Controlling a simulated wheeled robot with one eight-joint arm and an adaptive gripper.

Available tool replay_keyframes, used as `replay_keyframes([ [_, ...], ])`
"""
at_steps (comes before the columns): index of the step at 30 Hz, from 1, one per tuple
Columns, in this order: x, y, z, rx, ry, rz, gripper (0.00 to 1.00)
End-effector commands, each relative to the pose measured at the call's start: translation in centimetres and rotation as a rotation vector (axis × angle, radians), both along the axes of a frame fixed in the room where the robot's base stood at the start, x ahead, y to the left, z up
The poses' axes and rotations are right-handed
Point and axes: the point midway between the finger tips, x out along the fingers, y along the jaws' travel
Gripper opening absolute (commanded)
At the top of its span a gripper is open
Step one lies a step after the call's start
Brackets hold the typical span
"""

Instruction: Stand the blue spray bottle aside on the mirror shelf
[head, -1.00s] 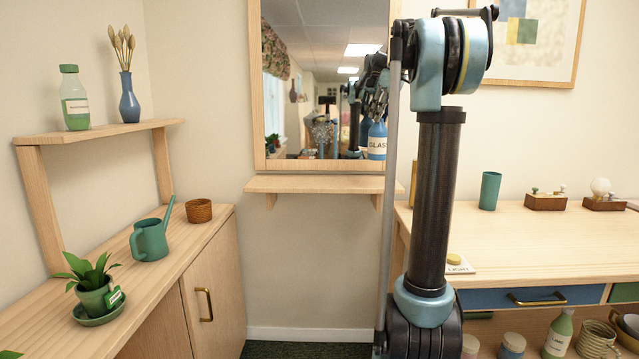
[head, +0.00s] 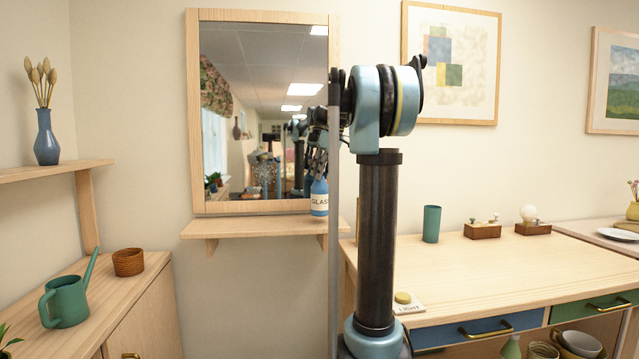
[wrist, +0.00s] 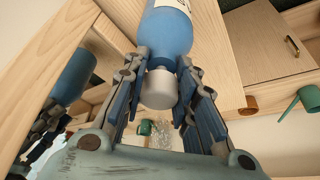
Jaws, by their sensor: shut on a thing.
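The blue spray bottle (head: 319,200) has a label reading GLASS and hangs upright below my gripper (head: 318,160) in the head view. It is at the right end of the mirror shelf (head: 250,228), in front of the mirror's lower right frame. Its base is close to the shelf top; I cannot tell if they touch. In the wrist view my gripper (wrist: 160,100) is shut around the bottle's grey-white cap, with the blue body (wrist: 166,35) beyond. My arm hides part of the shelf's right side.
The mirror (head: 265,110) stands right behind the shelf. The shelf's left and middle are clear. A desk (head: 480,265) with a green cup (head: 431,224) is at right. A cabinet with a watering can (head: 66,302) and a brown pot (head: 128,262) is at left.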

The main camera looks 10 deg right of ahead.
Motion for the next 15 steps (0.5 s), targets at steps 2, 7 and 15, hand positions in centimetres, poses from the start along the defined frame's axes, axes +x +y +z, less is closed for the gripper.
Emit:
replay_keyframes([
  [2,0.0,0.0,-1.1,0.0,0.0,0.0,0.0],
  [7,0.0,0.0,-2.9,0.0,0.0,0.0,0.0],
  [15,0.0,0.0,-3.0,0.0,0.0,0.0,0.39],
])
